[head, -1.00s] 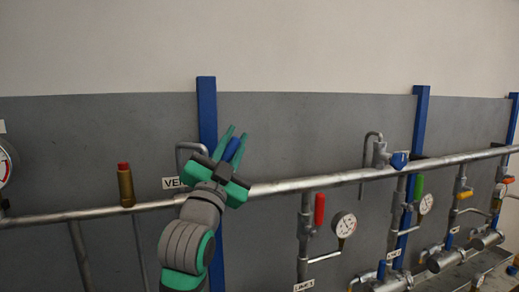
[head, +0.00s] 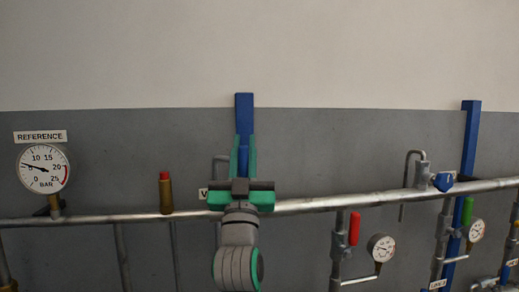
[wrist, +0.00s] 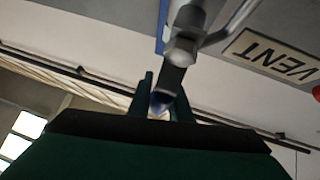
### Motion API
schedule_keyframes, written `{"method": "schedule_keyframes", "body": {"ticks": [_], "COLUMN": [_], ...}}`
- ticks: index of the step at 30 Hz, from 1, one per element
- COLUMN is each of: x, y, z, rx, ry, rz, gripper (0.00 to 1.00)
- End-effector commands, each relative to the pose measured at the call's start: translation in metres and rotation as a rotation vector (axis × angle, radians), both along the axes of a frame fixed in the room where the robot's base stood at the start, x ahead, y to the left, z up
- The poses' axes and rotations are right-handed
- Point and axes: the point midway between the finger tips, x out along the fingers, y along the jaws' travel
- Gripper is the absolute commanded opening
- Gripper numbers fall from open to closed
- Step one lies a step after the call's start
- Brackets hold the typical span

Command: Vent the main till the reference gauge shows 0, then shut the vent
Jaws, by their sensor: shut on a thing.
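The white round reference gauge (head: 43,170), under its REFERENCE sign (head: 40,136), is at the left in the head view. Its needle points left, at about 5 bar. My gripper (head: 243,142) points up in front of the main pipe and is shut on the blue vent handle (wrist: 160,101), seen between the fingers in the wrist view. In the head view my gripper hides most of the vent valve and its VENT label (head: 203,194). The label shows upside down in the wrist view (wrist: 275,55). The handle's exact angle is hard to tell.
The main pipe (head: 320,203) runs across the wall. A brass fitting with a red cap (head: 165,192) stands on it at left. To the right are a red handle (head: 354,228), a small gauge (head: 381,247), a blue handle (head: 443,181) and a green handle (head: 467,211).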

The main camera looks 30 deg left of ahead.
Motion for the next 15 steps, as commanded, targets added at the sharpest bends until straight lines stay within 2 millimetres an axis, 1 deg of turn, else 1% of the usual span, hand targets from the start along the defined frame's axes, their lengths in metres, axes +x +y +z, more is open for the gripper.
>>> {"method": "schedule_keyframes", "body": {"ticks": [5,14,15], "x": [-0.0029,-0.0035,-0.0035], "y": [0.0048,0.0054,0.0054], "z": [-0.0009,-0.0007,-0.0007], "rx": [-0.013,-0.013,-0.013], "ry": [-0.009,-0.010,-0.010], "rz": [0.006,0.006,0.006], "gripper": [0.00,0.00,0.23]}}
